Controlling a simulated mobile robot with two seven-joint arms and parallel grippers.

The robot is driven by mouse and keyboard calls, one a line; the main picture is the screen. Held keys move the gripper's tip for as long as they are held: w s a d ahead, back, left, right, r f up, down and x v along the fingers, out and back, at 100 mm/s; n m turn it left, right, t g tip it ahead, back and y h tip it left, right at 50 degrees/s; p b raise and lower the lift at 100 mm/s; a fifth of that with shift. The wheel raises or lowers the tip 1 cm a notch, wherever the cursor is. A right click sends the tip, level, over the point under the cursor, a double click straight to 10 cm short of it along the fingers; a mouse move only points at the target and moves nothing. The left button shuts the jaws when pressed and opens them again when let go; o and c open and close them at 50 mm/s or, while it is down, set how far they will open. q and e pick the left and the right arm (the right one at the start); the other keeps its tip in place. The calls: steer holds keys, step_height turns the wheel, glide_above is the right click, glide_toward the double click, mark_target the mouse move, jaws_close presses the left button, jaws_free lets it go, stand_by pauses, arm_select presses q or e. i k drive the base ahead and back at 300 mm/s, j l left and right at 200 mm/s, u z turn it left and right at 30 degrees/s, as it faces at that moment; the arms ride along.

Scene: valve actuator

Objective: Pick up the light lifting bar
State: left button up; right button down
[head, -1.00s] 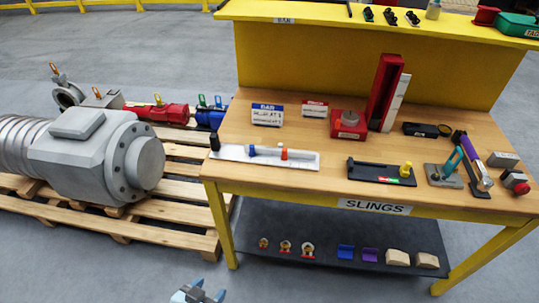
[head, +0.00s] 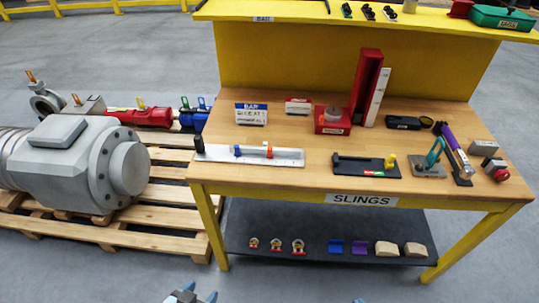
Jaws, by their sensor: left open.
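A pale, flat bar (head: 285,158) with a blue and an orange fitting and a dark end post lies along the left front of the wooden bench top. It looks like the light lifting bar; a blue-and-white card headed BAR (head: 252,114) stands just behind it. My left gripper (head: 200,292) shows at the bottom edge, open and empty, in front of the bench and well below the bar. Most of it is cut off. Only a tiny tip, probably of my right gripper (head: 359,301), shows at the bottom edge; its jaws are hidden.
The bench (head: 310,190) also holds a red upright holder (head: 367,85), a black tray (head: 365,167) and several tools at right. Its lower shelf (head: 310,225) carries small fittings. A grey motor-like unit (head: 75,160) sits on a pallet (head: 150,238) at left. The bench top between is partly clear.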

mark_target(250, 155)
steer(key=i+j, duration=0.25)
steer(key=i, duration=0.2)
steer(key=i+j, duration=0.3)
steer(key=i, duration=0.15)
